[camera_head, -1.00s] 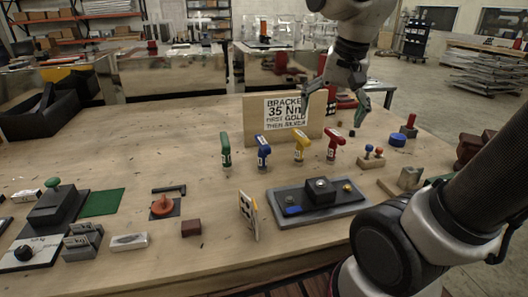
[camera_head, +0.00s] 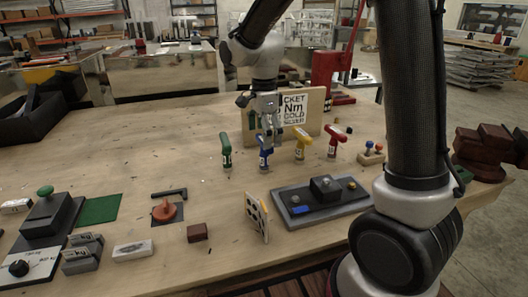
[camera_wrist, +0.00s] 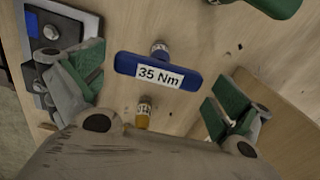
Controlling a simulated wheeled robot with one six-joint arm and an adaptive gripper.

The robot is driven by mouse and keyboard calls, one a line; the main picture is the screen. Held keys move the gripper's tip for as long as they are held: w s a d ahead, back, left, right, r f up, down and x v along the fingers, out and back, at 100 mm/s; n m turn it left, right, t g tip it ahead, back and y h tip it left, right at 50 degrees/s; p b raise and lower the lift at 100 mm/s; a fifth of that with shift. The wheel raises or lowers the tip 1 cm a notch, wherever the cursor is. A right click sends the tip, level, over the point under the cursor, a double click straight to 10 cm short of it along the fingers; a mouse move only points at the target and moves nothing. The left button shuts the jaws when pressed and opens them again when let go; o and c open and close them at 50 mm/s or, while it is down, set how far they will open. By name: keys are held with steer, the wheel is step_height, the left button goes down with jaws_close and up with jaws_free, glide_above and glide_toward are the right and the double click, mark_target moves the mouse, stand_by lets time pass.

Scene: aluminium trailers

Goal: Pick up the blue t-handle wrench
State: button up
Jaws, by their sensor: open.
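The blue t-handle wrench (camera_head: 264,152) stands upright on the wooden table between the green and yellow ones. In the wrist view its blue handle (camera_wrist: 128,64) lies across the middle, with a "35 Nm" label. My gripper (camera_head: 268,128) points down just above the wrench in the head view, overlapping its handle. In the wrist view my gripper's (camera_wrist: 155,88) green-padded fingers are spread to the left and right of the blue handle, with gaps on both sides. Nothing is held. Whether the fingertips reach handle height, I cannot tell.
A green t-handle (camera_head: 226,150) stands to the left, a yellow one (camera_head: 301,143) and a red one (camera_head: 336,141) to the right. A sign board (camera_head: 313,105) stands behind. A grey fixture (camera_head: 335,208) and a dotted plate (camera_head: 256,215) are in front.

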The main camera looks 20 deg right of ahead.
step_height(320, 180, down, 2)
steer(key=shift+f, duration=0.2)
steer(key=c, duration=1.1)
steer(key=shift+r, duration=0.1)
step_height(320, 180, up, 10)
steer(key=shift+f, duration=0.1)
